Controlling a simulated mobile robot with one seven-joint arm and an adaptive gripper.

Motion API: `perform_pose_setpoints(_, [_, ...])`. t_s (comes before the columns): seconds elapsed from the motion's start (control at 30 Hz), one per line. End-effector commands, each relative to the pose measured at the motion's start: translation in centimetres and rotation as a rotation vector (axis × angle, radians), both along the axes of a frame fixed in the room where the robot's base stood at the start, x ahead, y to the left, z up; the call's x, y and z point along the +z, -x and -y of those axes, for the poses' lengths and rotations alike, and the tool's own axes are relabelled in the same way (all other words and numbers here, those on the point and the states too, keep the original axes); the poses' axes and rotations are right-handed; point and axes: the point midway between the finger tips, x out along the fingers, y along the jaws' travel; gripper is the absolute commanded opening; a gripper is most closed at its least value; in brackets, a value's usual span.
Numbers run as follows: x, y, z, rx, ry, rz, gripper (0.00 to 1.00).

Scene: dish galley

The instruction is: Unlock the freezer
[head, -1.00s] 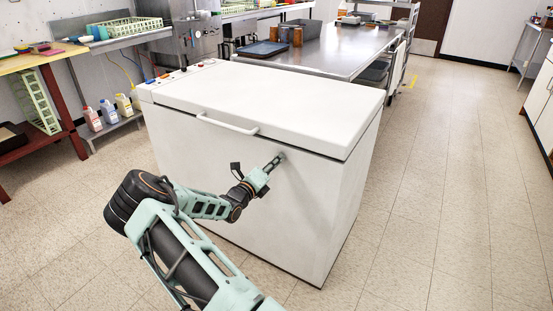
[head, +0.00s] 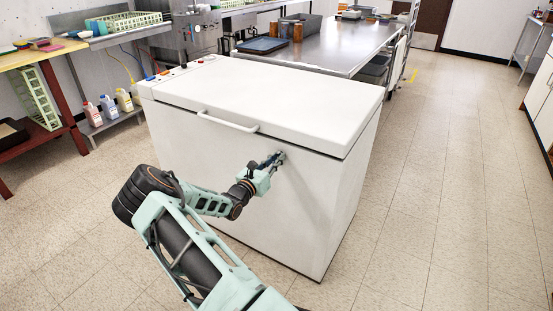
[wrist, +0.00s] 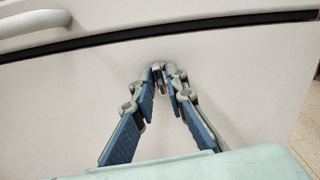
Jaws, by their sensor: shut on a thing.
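The white chest freezer (head: 240,194) stands in front of me with its lid (head: 275,98) down. A white bar handle (head: 228,121) runs along the front edge of the lid. My gripper (head: 280,155) is at the freezer's front face, right of the handle and just below the lid seam. In the wrist view its blue-padded fingers (wrist: 158,72) come together on a small metallic piece, likely the lock or its key (wrist: 161,84), at the white face. Most of that piece is hidden between the fingertips, and I cannot tell its turn.
Small coloured items and knobs (head: 165,75) sit on the freezer's left end. A steel table (head: 335,50) stands behind it. Jugs (head: 108,107) stand on a low shelf at the left. The floor (head: 435,180) on the right is clear.

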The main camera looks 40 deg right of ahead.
Motion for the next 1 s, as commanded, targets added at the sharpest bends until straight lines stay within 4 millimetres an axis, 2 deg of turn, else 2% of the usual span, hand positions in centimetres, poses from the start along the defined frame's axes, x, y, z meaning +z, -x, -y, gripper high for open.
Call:
perform_pose_setpoints(0.33, [-0.14,0.07,-0.01,-0.001,-0.051,0.116,0.0])
perform_pose_setpoints(0.87, [-0.16,0.07,-0.03,-0.001,-0.059,0.135,0.0])
perform_pose_setpoints(0.9, [-0.16,0.07,-0.03,-0.001,-0.059,0.135,0.17])
perform_pose_setpoints(1.0, [-0.13,0.05,-0.02,-0.001,-0.058,0.135,0.25])
